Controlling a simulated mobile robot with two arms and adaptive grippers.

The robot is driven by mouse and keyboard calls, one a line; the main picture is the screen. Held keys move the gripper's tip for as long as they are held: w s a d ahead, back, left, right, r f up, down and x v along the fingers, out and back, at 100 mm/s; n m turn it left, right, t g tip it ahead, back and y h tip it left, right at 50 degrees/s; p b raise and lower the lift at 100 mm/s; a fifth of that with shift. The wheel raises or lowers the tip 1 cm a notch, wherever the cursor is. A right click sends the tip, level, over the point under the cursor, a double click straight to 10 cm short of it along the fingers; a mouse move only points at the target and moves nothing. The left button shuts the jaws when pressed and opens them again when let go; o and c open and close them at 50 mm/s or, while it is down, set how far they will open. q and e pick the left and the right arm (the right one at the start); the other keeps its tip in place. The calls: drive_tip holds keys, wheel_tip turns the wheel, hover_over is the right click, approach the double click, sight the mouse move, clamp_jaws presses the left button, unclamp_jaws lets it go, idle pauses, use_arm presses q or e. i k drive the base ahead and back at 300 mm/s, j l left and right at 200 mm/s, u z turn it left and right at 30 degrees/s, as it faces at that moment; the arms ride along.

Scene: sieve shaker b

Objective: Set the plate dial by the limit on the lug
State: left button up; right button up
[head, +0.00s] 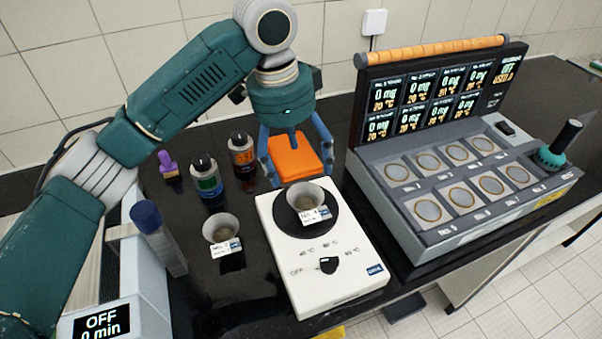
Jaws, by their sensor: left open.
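The white hot plate (342,285) stands in the middle of the bench with a round black heating disc. Its black dial (327,265) is on the near part, among printed marks that include OFF and several temperatures. Which mark it points at is too small to tell. A grey cup (304,194) sits on the disc. The white label on its lug (315,216) is too small to read surely. My left gripper (300,173) is open behind the hot plate, its blue fingers either side of an orange pad (295,156). Contact with the pad cannot be told. My right gripper is out of view.
A second labelled cup (221,229) stands left of the hot plate. Behind it are a green-blue jar (207,182), an orange-brown jar (242,155) and a purple item (168,164). A large multi-station instrument (425,235) fills the right side. A blue-capped cylinder (158,238) stands left.

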sight(329, 265)
drive_tip(key=k, duration=1.5)
